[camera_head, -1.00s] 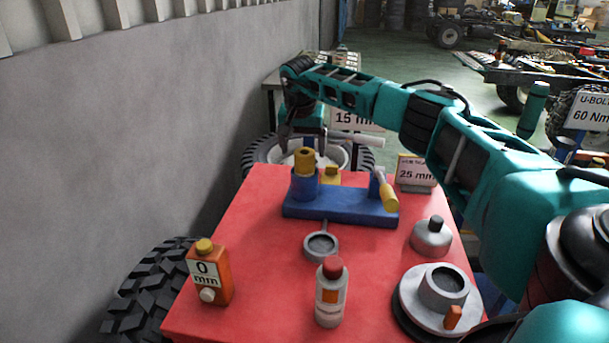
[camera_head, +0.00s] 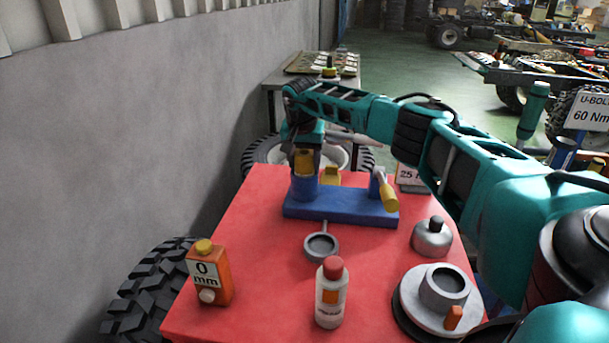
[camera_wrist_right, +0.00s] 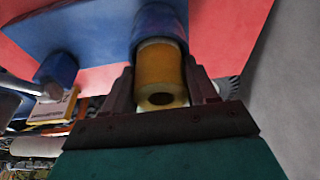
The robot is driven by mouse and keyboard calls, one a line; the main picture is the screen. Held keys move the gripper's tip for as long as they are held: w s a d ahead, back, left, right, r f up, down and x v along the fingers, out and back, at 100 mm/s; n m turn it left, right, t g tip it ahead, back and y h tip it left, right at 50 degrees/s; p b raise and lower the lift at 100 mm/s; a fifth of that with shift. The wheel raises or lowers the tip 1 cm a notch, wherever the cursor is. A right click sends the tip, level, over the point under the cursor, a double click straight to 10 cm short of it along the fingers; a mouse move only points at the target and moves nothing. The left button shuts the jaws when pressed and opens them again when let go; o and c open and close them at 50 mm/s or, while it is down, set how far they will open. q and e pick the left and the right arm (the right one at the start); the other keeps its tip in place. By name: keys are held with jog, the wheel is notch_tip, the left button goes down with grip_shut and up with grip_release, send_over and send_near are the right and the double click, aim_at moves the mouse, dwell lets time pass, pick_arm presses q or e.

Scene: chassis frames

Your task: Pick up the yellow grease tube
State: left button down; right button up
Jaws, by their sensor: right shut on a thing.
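The yellow grease tube (camera_wrist_right: 162,72) stands in a round blue holder (camera_head: 304,187) at the left end of a blue stand (camera_head: 340,211) on the red table. My right gripper (camera_head: 304,160) reaches down over it from above, and its fingers are shut on the tube's upper part. The right wrist view shows one finger on each side of the tube, with the tube's lower part still inside the blue holder (camera_wrist_right: 158,22). In the head view the gripper hides most of the tube. My left gripper is not in view.
On the red table (camera_head: 270,250) stand an orange box marked 0 mm (camera_head: 209,274), a red-capped bottle (camera_head: 331,295), a small grey cup (camera_head: 320,246), a grey pot (camera_head: 432,238) and a round grey fixture (camera_head: 440,295). A yellow-tipped tool (camera_head: 388,194) leans at the stand's right end. A grey wall (camera_head: 120,130) bounds the left.

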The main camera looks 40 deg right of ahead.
grip_shut()
jog(key=shift+r, duration=0.1)
